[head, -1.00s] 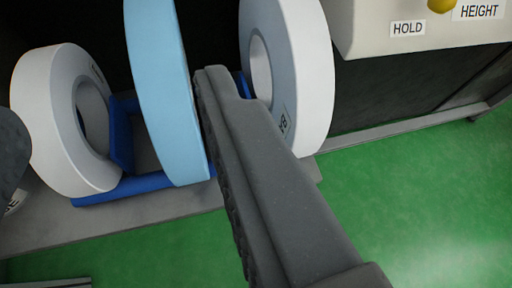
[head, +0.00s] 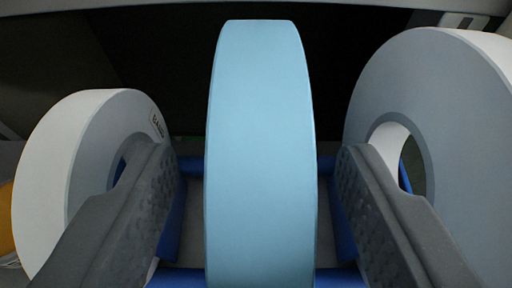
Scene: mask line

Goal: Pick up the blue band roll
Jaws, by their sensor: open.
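The blue band roll (head: 261,150) is light blue and stands upright on edge in the middle of the head view, its rim facing me. My gripper (head: 259,180) is open, with one finger on each side of the roll. Dark gaps show between each finger and the roll, so neither finger appears to touch it. The roll's lower end runs out of the bottom of the picture.
A white roll (head: 48,180) stands close at the left and a larger pale grey-white roll (head: 440,125) at the right, each just outside a finger. A blue rack frame (head: 172,235) shows around the roll's base. Behind is a dark recess.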

